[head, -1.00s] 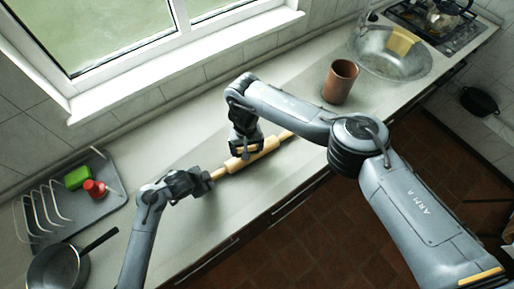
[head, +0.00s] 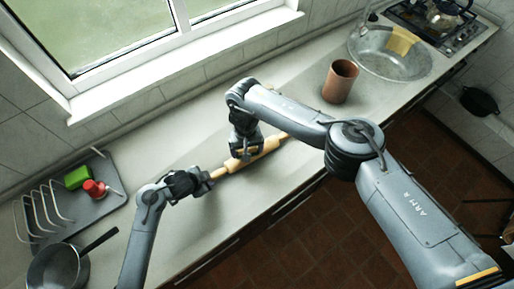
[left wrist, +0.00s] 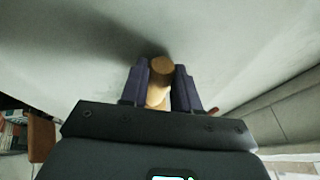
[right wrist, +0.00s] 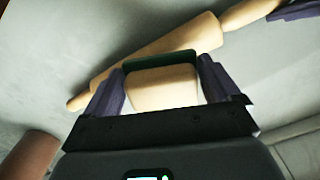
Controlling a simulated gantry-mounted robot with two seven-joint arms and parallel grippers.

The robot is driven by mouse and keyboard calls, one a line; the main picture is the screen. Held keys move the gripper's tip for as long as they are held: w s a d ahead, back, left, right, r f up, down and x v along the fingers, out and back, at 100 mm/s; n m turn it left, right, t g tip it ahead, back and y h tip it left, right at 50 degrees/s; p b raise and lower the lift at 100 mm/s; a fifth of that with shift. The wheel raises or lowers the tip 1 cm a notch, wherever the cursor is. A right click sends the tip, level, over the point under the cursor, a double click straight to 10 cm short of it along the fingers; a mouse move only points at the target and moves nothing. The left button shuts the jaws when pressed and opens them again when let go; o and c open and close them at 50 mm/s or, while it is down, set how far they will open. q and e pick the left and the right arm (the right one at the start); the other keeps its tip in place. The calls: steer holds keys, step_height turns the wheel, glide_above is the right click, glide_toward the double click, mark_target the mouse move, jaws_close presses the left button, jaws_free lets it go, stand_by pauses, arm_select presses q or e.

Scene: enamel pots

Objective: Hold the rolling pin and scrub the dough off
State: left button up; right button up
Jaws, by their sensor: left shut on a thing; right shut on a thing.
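The wooden rolling pin (head: 268,147) lies slantwise above the counter, its near-left handle in my left gripper (head: 207,178). In the left wrist view the handle end (left wrist: 161,67) sits between the closed fingers. My right gripper (head: 244,154) is over the pin's body. In the right wrist view it is shut on a pale wooden block with a dark green edge (right wrist: 163,88), which looks like a scrubber. The block overlaps the pin (right wrist: 150,52) in that view; I cannot tell whether they touch. I can make out no dough on the pin.
A brown cup (head: 340,82) stands on the counter right of the pin, before the sink basin (head: 410,68). At left are a grey rack tray (head: 105,205) with a green block (head: 78,177) and a red item (head: 95,189), and a dark pan (head: 58,268).

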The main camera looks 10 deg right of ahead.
mark_target(270, 145)
steer(key=shift+f, duration=1.25)
steer(key=shift+d, duration=0.1)
